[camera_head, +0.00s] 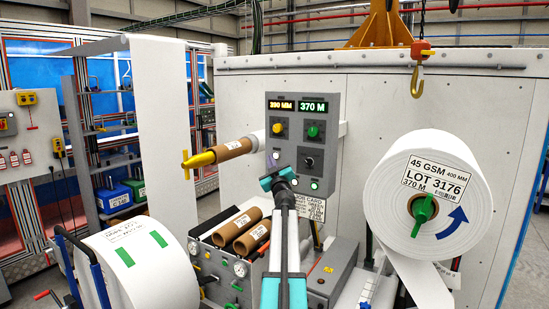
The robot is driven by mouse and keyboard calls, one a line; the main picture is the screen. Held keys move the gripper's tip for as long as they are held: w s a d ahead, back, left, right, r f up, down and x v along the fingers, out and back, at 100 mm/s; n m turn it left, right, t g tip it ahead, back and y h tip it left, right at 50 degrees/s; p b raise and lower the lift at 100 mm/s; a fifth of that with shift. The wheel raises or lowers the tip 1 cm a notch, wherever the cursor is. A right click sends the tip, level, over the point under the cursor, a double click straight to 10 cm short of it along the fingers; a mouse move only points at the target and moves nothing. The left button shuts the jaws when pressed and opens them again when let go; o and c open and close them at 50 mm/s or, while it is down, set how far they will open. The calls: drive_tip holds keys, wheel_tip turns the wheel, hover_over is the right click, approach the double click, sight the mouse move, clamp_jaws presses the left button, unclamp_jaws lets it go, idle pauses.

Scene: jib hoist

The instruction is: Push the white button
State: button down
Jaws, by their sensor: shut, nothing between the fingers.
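The grey control panel (332,112) stands at the middle of the view, with two lit displays along its top. A small pale round button (314,185) shows low on the panel's right side. Another small pale round spot (276,155) shows at the panel's left side; I cannot tell for sure which is the white button. My gripper (276,178), teal and dark, is shut and empty in front of the panel's lower left. It appears below the left spot and left of the lower right button. Contact with the panel cannot be judged. The gripper hides the panel's lower left part.
A yellow knob (279,128), a green knob (313,131) and a black knob (309,162) are on the panel. A yellow-ended roll shaft (215,154) juts out left. Brown cores (250,239) lie below. A large white roll (467,198) hangs at right, a hoist hook (417,78) above it.

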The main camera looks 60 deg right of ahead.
drive_tip(key=a, duration=0.4)
drive_tip(key=shift+a, duration=0.2)
idle(0.6)
